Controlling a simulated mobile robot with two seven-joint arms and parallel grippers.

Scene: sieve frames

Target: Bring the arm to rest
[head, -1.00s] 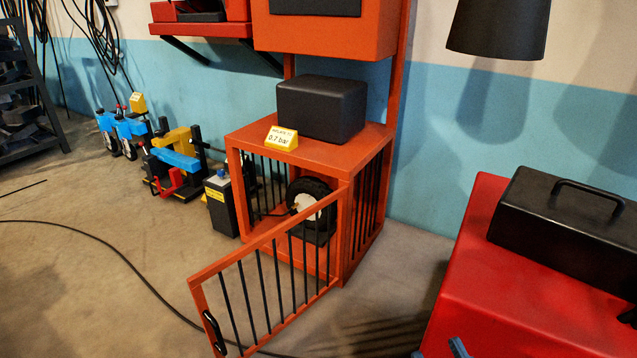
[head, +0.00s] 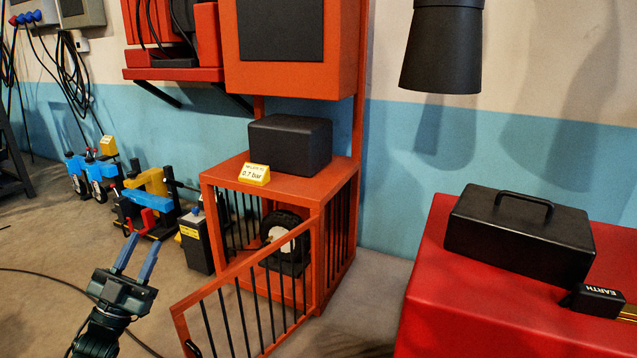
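My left gripper (head: 143,241) is in the lower left of the head view, with its two blue fingers pointing up the picture. The fingers are apart with nothing visible between them. The gripper shows against the floor, left of the open barred door (head: 246,300) of the orange cage. No contact with the door shows. My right gripper is not in view.
The orange cage (head: 279,186) holds a small wheel (head: 286,237) and carries a black box (head: 290,145) and a yellow "0.7 bar" sign (head: 254,174). A red cabinet (head: 435,270) at right bears a black toolbox (head: 521,232). A cable lies on the floor.

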